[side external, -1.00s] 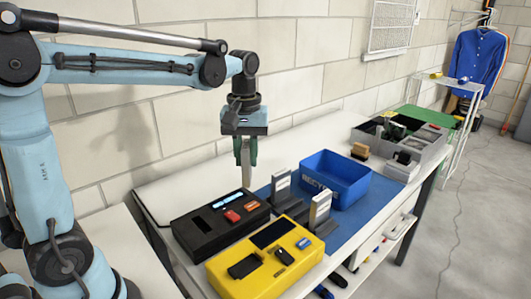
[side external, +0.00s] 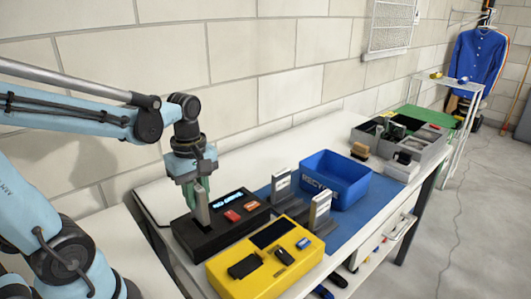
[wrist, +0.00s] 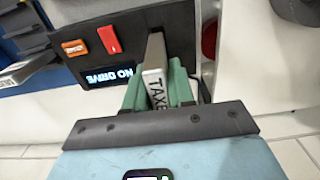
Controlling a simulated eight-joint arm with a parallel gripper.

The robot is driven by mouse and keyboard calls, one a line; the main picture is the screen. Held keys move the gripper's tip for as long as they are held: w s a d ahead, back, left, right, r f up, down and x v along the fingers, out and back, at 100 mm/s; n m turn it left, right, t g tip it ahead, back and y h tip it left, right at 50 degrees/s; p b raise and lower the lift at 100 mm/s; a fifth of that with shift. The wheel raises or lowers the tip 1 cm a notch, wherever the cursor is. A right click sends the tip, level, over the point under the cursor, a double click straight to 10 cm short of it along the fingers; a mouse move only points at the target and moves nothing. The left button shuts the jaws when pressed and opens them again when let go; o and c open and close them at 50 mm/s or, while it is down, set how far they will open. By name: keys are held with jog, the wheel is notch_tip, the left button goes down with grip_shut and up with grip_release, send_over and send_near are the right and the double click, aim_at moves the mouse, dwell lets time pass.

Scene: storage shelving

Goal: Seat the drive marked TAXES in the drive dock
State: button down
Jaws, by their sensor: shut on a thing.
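My gripper (side external: 196,192) is shut on a slim grey drive (side external: 203,210). In the wrist view the drive (wrist: 155,85) has a pale label edge reading TAXE, its last letter hidden, between the green fingers (wrist: 158,92). The black drive dock (side external: 190,242) lies on the bench at the left. The drive stands upright over the dock's left part, its lower end at or just above the slot; I cannot tell if it has entered. The dock (wrist: 140,20) also shows in the wrist view, with a lit display reading NO DRIVE, a red switch and an orange one.
A yellow device (side external: 230,278) sits close in front of the dock. Two upright drives (side external: 281,184) (side external: 320,208) stand in holders on the blue mat to the right. A blue RECYCLE bin (side external: 345,190) is behind them. A grey divided tray (side external: 425,150) lies farther right.

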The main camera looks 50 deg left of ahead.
aim_at(199, 210)
jog(key=shift+f, duration=2.2)
jog(key=c, duration=1)
grip_release()
jog(key=shift+f, duration=0.15)
jog(key=shift+o, duration=0.2)
notch_tip(199, 210, up, 12)
jog(key=shift+r, duration=0.1)
jog(key=w+d+f+m+t, duration=0.3)
jog(key=d+m+t, duration=0.4)
jog(key=m, duration=1.1)
jog(key=shift+w+f, duration=0.25)
jog(key=shift+f, duration=0.4)
